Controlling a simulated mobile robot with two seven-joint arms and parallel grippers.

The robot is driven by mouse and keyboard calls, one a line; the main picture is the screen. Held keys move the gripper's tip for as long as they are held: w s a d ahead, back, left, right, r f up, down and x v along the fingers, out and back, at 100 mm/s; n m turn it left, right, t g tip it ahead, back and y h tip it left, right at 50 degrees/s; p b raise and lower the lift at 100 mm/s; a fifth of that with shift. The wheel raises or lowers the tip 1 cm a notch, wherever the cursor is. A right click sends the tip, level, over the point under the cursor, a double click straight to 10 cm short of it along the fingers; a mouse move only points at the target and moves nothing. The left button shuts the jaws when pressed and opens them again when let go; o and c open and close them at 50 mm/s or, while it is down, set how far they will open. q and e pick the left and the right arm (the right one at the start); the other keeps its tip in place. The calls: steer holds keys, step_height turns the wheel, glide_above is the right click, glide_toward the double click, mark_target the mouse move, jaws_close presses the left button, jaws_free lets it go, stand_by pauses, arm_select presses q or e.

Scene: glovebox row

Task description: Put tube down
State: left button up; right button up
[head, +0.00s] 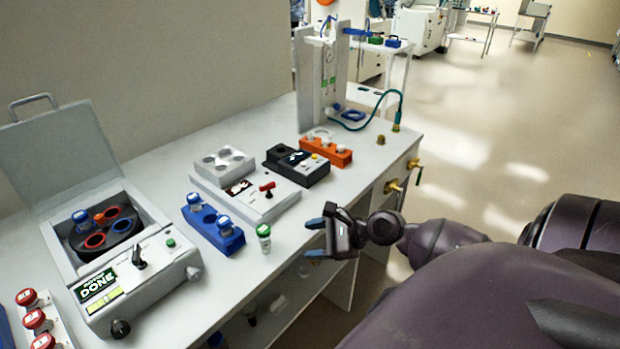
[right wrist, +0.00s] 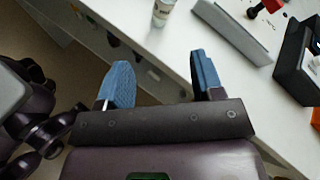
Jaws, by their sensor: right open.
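A tube (head: 264,238) with a green cap stands upright on the white bench near its front edge, just right of the blue rack. Its lower part also shows at the top of the right wrist view (right wrist: 163,11). My right gripper (head: 314,238) is open and empty, to the right of the tube and apart from it. In the right wrist view its blue fingers (right wrist: 160,82) are spread over the bench edge, with nothing between them.
The blue rack (head: 229,241) holds tubes with blue-and-white caps. A centrifuge (head: 170,245) with its lid up stands left, its display reading DONE. A white device with a red lever (head: 270,206), a black device (head: 312,173) and an orange rack (head: 340,158) stand behind. Open floor lies right.

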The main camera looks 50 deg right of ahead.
steer(key=s+a+f+n+h, duration=0.3)
steer(key=f+n, duration=0.4)
steer(key=n, duration=0.5)
steer(key=s+a+f+n+h, duration=0.4)
steer(key=s+a+f+n, duration=0.2)
steer(key=n, duration=0.7)
steer(key=shift+s+a+f+t, duration=0.25)
steer(key=shift+a+f+t, duration=0.15)
steer(key=shift+a+f, duration=0.45)
